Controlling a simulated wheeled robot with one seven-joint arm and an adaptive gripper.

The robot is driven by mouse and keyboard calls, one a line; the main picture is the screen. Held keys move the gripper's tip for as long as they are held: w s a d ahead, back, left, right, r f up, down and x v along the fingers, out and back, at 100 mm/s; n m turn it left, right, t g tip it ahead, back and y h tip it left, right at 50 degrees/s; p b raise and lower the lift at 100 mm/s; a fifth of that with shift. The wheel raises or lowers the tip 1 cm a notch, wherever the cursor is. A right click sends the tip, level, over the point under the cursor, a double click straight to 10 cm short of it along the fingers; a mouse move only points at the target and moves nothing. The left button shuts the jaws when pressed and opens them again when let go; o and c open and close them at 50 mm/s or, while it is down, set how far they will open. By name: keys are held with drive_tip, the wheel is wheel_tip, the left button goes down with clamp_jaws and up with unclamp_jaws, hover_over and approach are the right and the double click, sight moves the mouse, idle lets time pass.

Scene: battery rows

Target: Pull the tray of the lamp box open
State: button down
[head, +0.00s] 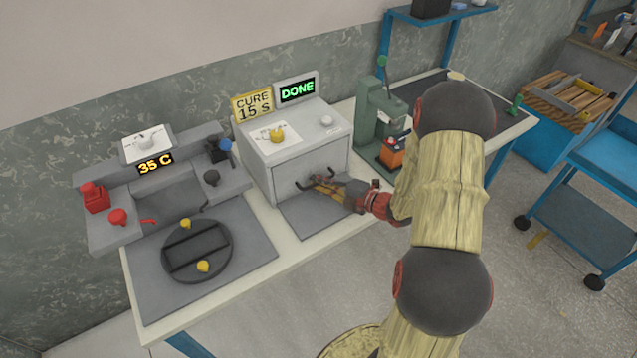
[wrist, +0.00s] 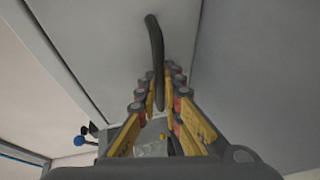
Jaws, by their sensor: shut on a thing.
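The lamp box (head: 262,172) is a grey cabinet on the bench in the head view, with a yellow "CURE 15 S" sign and a "DONE" display behind its top. Its tray front (head: 290,186) appears flush with the box and carries a dark bar handle (head: 301,182). In the wrist view the handle (wrist: 153,35) is a curved dark bar running between the fingers. My gripper (head: 324,185) is shut on this handle; it also shows in the wrist view (wrist: 158,92). My fingers hide part of the handle in the head view.
A grey mat (head: 300,222) lies in front of the box. At left stand a console (head: 110,231) reading "35 C" and a round dark plate (head: 188,272) with yellow knobs. A green press (head: 366,125) stands close to the box's right.

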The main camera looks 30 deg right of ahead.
drive_tip(key=shift+s, duration=0.1)
drive_tip(key=s+p, duration=0.3)
drive_tip(key=s, duration=0.2)
drive_tip(key=s+p, duration=0.3)
drive_tip(key=s, duration=0.2)
drive_tip(key=s+p, duration=0.3)
drive_tip(key=s, duration=0.2)
drive_tip(key=shift+d+r, duration=0.1)
drive_tip(key=shift+d, duration=0.15)
drive_tip(key=shift+s, duration=0.75)
drive_tip(key=c, duration=2.2)
unclamp_jaws()
drive_tip(key=shift+d, duration=0.1)
drive_tip(key=v, duration=1.1)
drive_tip(key=shift+s+d, duration=0.15)
drive_tip(key=shift+s, duration=0.25)
